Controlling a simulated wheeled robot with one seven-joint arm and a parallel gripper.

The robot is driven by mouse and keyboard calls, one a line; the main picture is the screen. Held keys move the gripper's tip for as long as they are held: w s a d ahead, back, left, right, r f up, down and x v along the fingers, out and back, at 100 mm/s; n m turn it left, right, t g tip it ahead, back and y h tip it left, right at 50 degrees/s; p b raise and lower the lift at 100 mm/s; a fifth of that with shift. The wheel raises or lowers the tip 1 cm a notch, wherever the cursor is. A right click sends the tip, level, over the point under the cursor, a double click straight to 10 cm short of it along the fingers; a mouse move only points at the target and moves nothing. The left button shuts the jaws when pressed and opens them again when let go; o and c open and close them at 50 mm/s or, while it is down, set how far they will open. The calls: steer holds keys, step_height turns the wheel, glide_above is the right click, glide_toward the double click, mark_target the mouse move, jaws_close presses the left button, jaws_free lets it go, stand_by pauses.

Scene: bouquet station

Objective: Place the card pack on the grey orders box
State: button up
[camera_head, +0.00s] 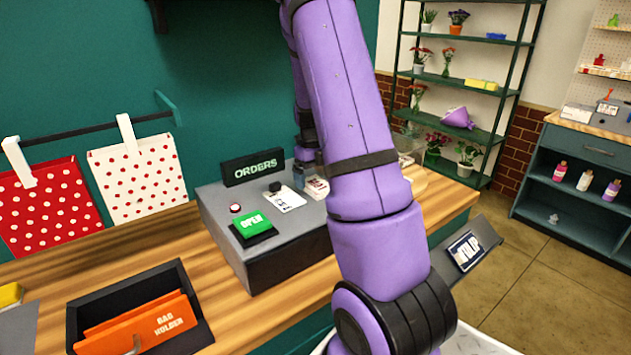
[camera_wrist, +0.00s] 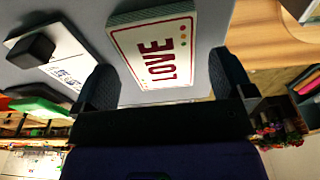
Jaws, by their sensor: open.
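The card pack (camera_wrist: 158,48), a white stack with a red border and the word LOVE, lies on the grey orders box, near the box's edge. In the head view the pack (camera_head: 317,187) is partly hidden by my arm. The grey orders box (camera_head: 285,264) stands on the wooden counter; its top also shows in the wrist view (camera_wrist: 85,12). My gripper (camera_wrist: 164,82) is open, with the pack lying between and just beyond its fingers. I cannot tell whether the fingers touch it. In the head view my arm mostly hides the gripper.
The box also bears an ORDERS sign (camera_head: 253,167), a green OPEN sign (camera_head: 251,222), a white card with a black block (camera_head: 285,198) and a red button (camera_head: 235,208). A black bin (camera_head: 190,282) with an orange bag holder stands on the counter (camera_head: 50,330) at left.

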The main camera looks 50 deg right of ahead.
mark_target(313, 181)
step_height(313, 181, up, 10)
steer(key=w+r, duration=0.1)
steer(key=s+a+r+n+t, duration=0.2)
steer(key=a+r+n, duration=0.4)
steer(key=a+n, duration=0.4)
steer(key=s+a+r+n+t, duration=0.2)
steer(key=s+a+n, duration=0.7)
steer(key=n, duration=0.5)
steer(key=s+a+r+n+t, duration=0.2)
steer(key=s+a+r+n, duration=0.3)
steer(key=s+a+n, duration=0.3)
steer(key=a+n, duration=0.4)
steer(key=n, duration=0.2)
steer(key=shift+s+n+t, duration=0.3)
steer(key=shift+s+n, duration=0.1)
